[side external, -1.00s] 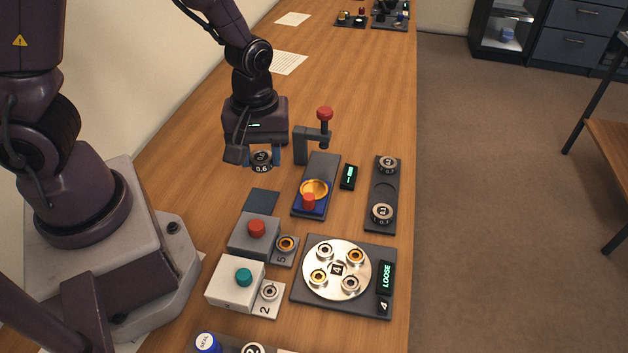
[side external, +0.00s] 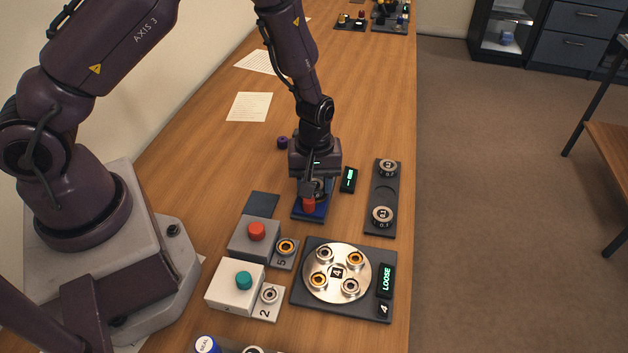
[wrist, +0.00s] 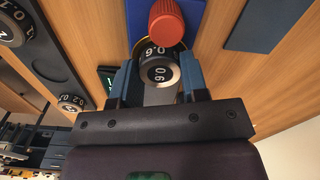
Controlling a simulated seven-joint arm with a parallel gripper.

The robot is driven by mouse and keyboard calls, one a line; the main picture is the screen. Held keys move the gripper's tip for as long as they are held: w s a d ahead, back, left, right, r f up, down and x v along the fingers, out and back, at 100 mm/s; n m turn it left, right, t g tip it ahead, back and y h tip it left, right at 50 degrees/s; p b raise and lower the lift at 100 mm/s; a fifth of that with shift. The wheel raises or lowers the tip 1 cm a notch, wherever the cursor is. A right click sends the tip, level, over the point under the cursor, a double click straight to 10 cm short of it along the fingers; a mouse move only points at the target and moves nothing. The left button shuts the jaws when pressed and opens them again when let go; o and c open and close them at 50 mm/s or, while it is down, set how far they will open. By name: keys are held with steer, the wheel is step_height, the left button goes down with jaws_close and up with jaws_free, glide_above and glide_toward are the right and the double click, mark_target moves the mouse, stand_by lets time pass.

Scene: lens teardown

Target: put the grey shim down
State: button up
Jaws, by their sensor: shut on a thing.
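The grey shim (wrist: 158,72), a dark ring marked 0.6 with a silvery face, is held between the fingers of my gripper (wrist: 156,84). In the side external view my gripper (side external: 312,188) is low over the blue-ended plate (side external: 300,213), beside its red knob (side external: 309,205). The red knob shows just beyond the shim in the wrist view (wrist: 167,22).
A dark rack (side external: 371,232) at the right holds two numbered shims, with an empty place between them. A round plate fixture (side external: 303,301) reading LOOSE, a red-button box (side external: 246,248) and a white teal-button box (side external: 223,299) stand in front. A small purple part (side external: 283,142) lies behind.

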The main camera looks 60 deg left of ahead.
steer(key=shift+f, duration=0.2)
steer(key=o, duration=0.9)
steer(key=shift+c, duration=0.2)
steer(key=shift+r, duration=0.15)
steer(key=s+r+m+t+h, duration=0.1)
steer(key=s+r+m, duration=0.2)
steer(key=r, duration=1)
steer(key=s+r+m+t, duration=0.1)
steer(key=s+r+m, duration=0.15)
steer(key=r, duration=1.05)
steer(key=s+r+m+t, duration=0.1)
steer(key=s+r+m, duration=0.2)
steer(key=s, duration=0.3)
steer(key=s+r+m+t+y, duration=0.1)
steer(key=s+r+m+t, duration=0.1)
steer(key=s, duration=0.3)
steer(key=shift+s+a+r+m+t, duration=0.3)
steer(key=shift+s+a+r+m, duration=0.05)
steer(key=shift+r+m, duration=0.55)
